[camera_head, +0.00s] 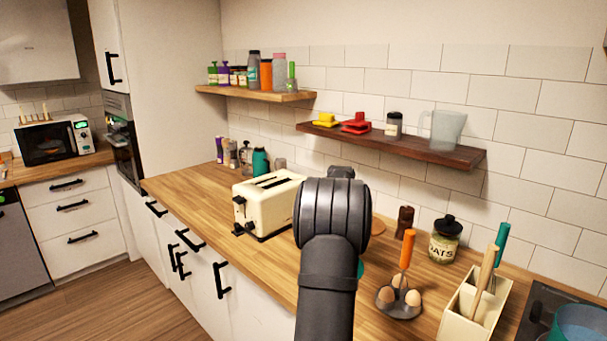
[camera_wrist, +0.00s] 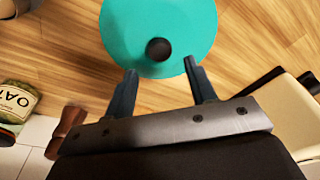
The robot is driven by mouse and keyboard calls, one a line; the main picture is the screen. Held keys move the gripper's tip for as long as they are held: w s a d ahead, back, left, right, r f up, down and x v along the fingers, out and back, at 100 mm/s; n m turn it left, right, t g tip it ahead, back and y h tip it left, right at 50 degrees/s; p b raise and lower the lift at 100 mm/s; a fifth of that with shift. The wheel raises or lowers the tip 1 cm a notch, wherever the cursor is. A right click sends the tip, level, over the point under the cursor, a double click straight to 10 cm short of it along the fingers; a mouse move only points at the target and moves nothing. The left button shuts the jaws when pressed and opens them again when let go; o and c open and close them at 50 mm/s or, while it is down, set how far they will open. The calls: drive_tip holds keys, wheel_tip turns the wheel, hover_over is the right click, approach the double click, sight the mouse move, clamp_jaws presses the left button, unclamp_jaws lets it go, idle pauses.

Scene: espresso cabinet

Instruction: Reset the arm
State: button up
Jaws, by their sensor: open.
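My gripper (camera_wrist: 161,76) is open in the wrist view, its two dark fingers spread apart with nothing visible between their tips. Just beyond the fingertips is a round teal lid-like disc (camera_wrist: 125,25) with a black knob (camera_wrist: 158,49). The knob appears in line with the gap between the fingers; I cannot tell how far below them it is. In the head view my dark arm (camera_head: 332,230) rises over the counter and hides the gripper. Only a sliver of teal (camera_head: 361,268) shows beside the arm.
The wooden counter (camera_head: 190,185) holds a cream toaster (camera_head: 268,205) left of my arm. To the right stand a brown mill (camera_head: 404,222), an oats jar (camera_head: 445,242), an egg holder (camera_head: 400,308) and a utensil box (camera_head: 462,315). A dark shelf (camera_head: 440,152) hangs behind.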

drive_tip(key=f, duration=0.5)
drive_tip(key=shift+w+f, duration=0.25)
drive_tip(key=shift+w, duration=0.15)
drive_tip(key=shift+r, duration=1.8)
